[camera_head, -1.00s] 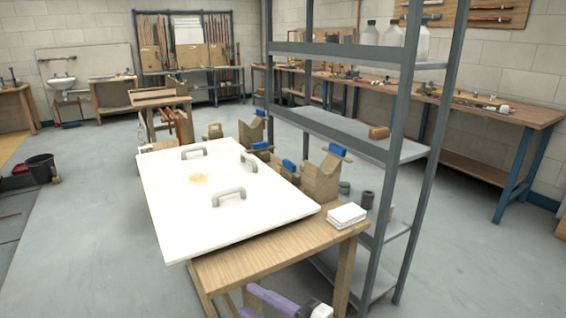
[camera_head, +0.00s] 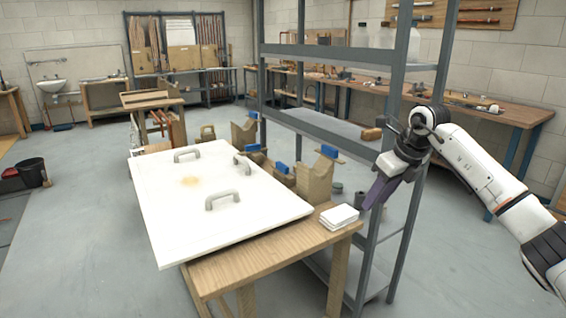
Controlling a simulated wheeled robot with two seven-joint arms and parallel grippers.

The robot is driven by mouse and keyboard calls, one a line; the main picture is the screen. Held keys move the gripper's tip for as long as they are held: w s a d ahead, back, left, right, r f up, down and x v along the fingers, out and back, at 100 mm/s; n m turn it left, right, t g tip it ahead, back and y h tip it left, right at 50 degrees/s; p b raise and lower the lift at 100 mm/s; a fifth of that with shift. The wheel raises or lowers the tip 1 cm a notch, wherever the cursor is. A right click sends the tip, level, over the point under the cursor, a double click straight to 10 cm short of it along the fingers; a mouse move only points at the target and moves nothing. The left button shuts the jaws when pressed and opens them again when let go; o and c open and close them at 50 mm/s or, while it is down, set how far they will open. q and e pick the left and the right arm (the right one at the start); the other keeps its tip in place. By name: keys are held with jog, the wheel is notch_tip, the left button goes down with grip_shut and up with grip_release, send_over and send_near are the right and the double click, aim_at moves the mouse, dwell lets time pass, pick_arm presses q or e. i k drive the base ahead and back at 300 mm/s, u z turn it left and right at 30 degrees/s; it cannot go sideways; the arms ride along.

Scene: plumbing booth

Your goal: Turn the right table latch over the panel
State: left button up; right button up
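The white panel (camera_head: 215,222) with grey handles lies flat on the wooden table (camera_head: 250,262). Along its right side stand wooden blocks with blue-ended latches. The nearest tall block (camera_head: 314,180) carries a blue latch (camera_head: 328,152) on a wooden bar at its top, beside the panel. A lower blue latch (camera_head: 282,167) sits just left of it, close to the panel edge. My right gripper (camera_head: 368,203), with purple fingers, hangs right of the blocks in front of the shelf post, apart from every latch. Its finger gap is not clear. My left gripper is out of view.
A grey metal shelf rack (camera_head: 393,160) stands close behind the table on the right, its posts near my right arm. A white stack (camera_head: 339,217) lies on the table's right corner.

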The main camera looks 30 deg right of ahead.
aim_at(282, 169)
jog(key=i, duration=1.5)
